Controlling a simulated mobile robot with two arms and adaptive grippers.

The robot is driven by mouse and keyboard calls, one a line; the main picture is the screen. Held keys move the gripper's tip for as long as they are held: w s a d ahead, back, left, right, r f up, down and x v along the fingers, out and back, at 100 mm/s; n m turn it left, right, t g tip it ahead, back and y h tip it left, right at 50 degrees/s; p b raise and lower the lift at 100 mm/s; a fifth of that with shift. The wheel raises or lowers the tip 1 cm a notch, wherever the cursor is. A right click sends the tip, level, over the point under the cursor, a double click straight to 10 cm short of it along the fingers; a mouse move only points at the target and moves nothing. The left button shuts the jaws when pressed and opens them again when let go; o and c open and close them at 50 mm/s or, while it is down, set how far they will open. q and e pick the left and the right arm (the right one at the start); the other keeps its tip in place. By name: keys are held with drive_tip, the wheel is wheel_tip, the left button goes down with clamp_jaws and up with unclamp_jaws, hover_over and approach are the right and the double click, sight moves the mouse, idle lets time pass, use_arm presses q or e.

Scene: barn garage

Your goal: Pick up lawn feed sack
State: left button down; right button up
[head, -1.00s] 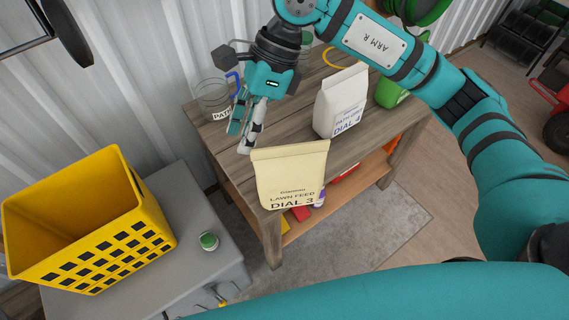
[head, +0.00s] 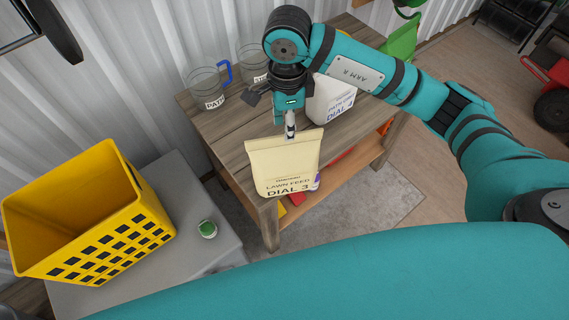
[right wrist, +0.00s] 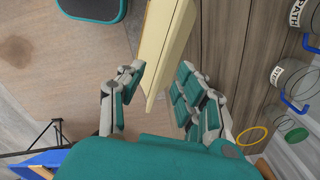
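The lawn feed sack (head: 283,163) is cream, with a folded top and the words "LAWN FEED DIAL 3". It stands upright at the near edge of the wooden workbench (head: 222,130). My right gripper (head: 290,132) points down at the sack's top edge, partly hidden by its own wrist. In the right wrist view, the fingers (right wrist: 160,68) are open, one on each side of the sack (right wrist: 163,45), with gaps showing near its top edge. My left gripper is not in view.
A white path grit sack (head: 330,98) stands just right of my right gripper. Glass jugs (head: 207,90) stand at the back left of the bench.

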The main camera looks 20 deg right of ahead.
sight(284, 162)
drive_tip(key=shift+f, duration=0.25)
drive_tip(key=f+p, duration=0.1)
drive_tip(key=f, duration=0.1)
drive_tip(key=f+p, duration=0.1)
drive_tip(key=shift+w+a+f+p, duration=0.15)
drive_tip(key=shift+w+f+p, duration=0.1)
drive_tip(key=shift+f+p, duration=0.05)
drive_tip(key=shift+f, duration=0.65)
clamp_jaws()
drive_tip(key=shift+w+r, duration=0.15)
drive_tip(key=shift+w, duration=0.05)
